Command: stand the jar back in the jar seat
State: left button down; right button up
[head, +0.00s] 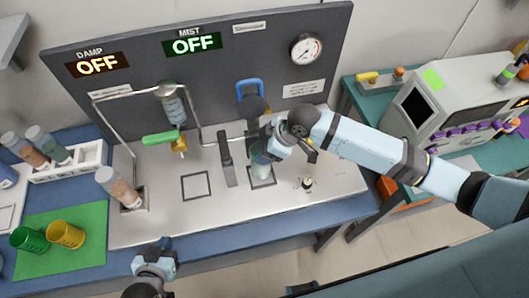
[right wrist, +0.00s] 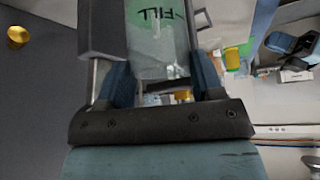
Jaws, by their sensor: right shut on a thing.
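A clear jar (head: 260,166) is between the fingers of my right gripper (head: 268,150), low over a square fitting (head: 262,183) on the metal deck. I cannot tell whether its base touches the fitting. In the right wrist view the jar (right wrist: 160,45) shows a green patch and the word FILL. The right gripper (right wrist: 160,82) is shut on it. The arm hides part of the jar in the head view. A square outline (head: 196,186) left of the grey post is empty. My left gripper (head: 158,250) is at the front edge, away from the jar; its jaw opening is unclear.
A grey post (head: 228,162) stands close left of the jar, and a small knob (head: 307,184) is to its right. A tilted jar of brown grains (head: 118,187) stands at left. A green handle (head: 160,138) juts out under the pipework.

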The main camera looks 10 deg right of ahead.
jog(key=shift+f, duration=1.75)
jog(key=o, duration=1.5)
jog(key=shift+c, duration=0.2)
